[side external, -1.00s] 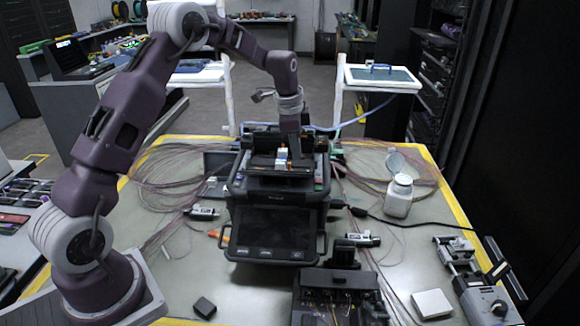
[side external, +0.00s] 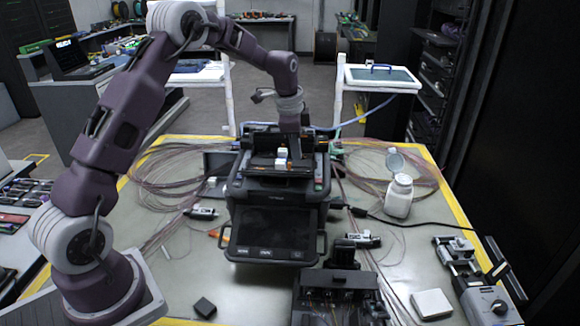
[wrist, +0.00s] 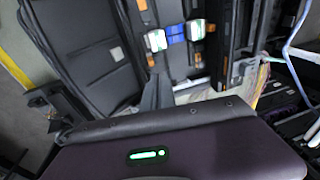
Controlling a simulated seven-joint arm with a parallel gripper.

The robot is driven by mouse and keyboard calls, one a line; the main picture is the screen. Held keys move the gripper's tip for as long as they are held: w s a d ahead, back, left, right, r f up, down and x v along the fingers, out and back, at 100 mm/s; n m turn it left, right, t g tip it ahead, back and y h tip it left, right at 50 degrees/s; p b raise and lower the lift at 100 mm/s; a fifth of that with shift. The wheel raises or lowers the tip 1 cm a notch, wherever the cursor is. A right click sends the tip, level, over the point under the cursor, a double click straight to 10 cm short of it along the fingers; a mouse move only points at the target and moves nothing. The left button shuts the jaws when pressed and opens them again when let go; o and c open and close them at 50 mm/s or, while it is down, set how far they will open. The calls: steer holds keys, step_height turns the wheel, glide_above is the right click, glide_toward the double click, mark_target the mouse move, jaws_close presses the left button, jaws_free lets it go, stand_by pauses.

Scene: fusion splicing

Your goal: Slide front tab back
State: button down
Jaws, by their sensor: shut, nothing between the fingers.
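The fusion splicer (side external: 275,228) stands on the table with its dark screen facing the camera. Its top is open, and a small white and orange part (side external: 282,158) shows in the work area. In the wrist view the work area shows white and blue pieces (wrist: 176,35) with orange tabs around them. I cannot tell which of these is the front tab. My gripper (side external: 296,157) points down into the splicer's top, just right of the white and orange part. Its fingers are shut with nothing visible between them. Whether the tips touch a tab is hidden.
A white bottle (side external: 398,197) stands right of the splicer. A second dark device (side external: 338,295) sits in front, with a white box (side external: 431,303) and a grey clamp device (side external: 490,300) to its right. Coiled fibres lie on both sides. The table's front left is mostly clear.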

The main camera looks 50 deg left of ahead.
mark_target(286, 170)
steer(key=shift+f, duration=0.1)
steer(key=shift+f, duration=0.7)
steer(key=shift+s+a, duration=0.95)
steer(key=shift+a, duration=0.05)
stand_by(0.4)
steer(key=shift+r, duration=0.1)
steer(key=shift+w+d+r, duration=0.1)
steer(key=shift+r, duration=1.4)
steer(key=shift+w+d+r, duration=0.1)
steer(key=shift+r, duration=1.35)
